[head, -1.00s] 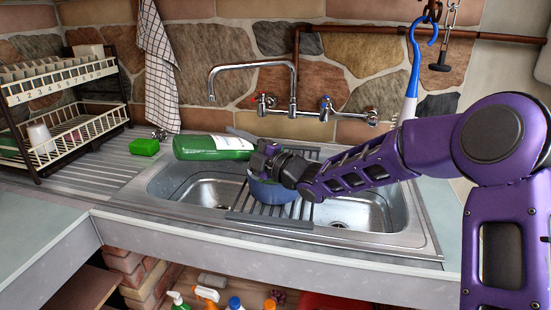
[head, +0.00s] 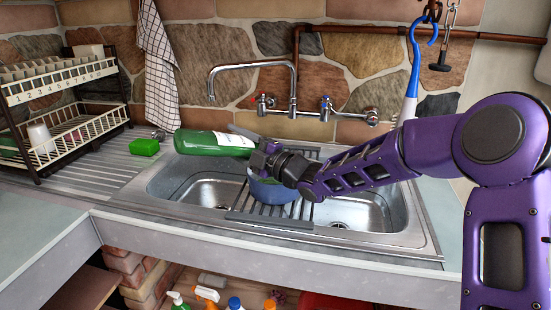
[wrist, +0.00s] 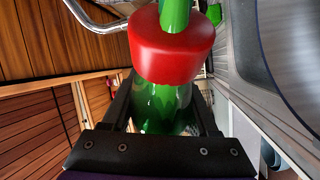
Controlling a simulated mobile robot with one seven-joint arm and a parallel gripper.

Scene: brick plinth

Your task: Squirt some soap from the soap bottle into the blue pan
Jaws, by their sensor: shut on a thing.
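The green soap bottle (head: 200,143) with a white label lies nearly level in the air over the left part of the sink. My gripper (head: 262,158) is shut on the bottle at its right end. In the wrist view the green body (wrist: 163,108) of the bottle is between the fingers of my gripper (wrist: 163,100), and its red collar (wrist: 172,45) and green tip point away to the top. The blue pan (head: 272,190) sits below my gripper on the drying rack in the sink. My gripper and arm hide part of the pan.
The tap (head: 255,66) rises behind the sink. A green sponge (head: 145,147) lies on the drainer at left, beside a dish rack (head: 75,125). A blue and white brush (head: 413,80) hangs at right.

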